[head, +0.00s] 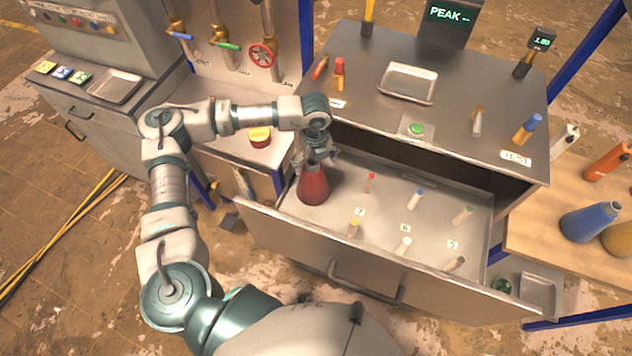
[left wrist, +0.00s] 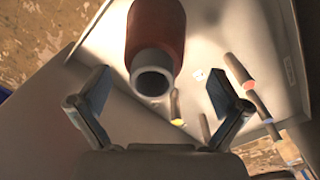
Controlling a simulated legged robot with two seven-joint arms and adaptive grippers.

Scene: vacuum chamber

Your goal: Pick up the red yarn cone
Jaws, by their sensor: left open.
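The red yarn cone (head: 313,186) stands upright in the left end of the open drawer (head: 330,225). Its red body and grey open top also show in the left wrist view (left wrist: 156,35), at the upper middle. My left gripper (head: 319,158) is right above the cone's top in the head view. In the left wrist view its two fingers (left wrist: 155,92) are spread wide, one on each side of the cone's grey neck, with gaps on both sides. The gripper is open and empty. My right gripper is not in view.
Several small coloured-tip pegs (head: 415,199) stand in the drawer right of the cone. The cabinet top (head: 450,100) overhangs the drawer's back and holds a metal tray (head: 408,83) and a green button (head: 417,128). A wooden table (head: 540,225) with several cones is at the right.

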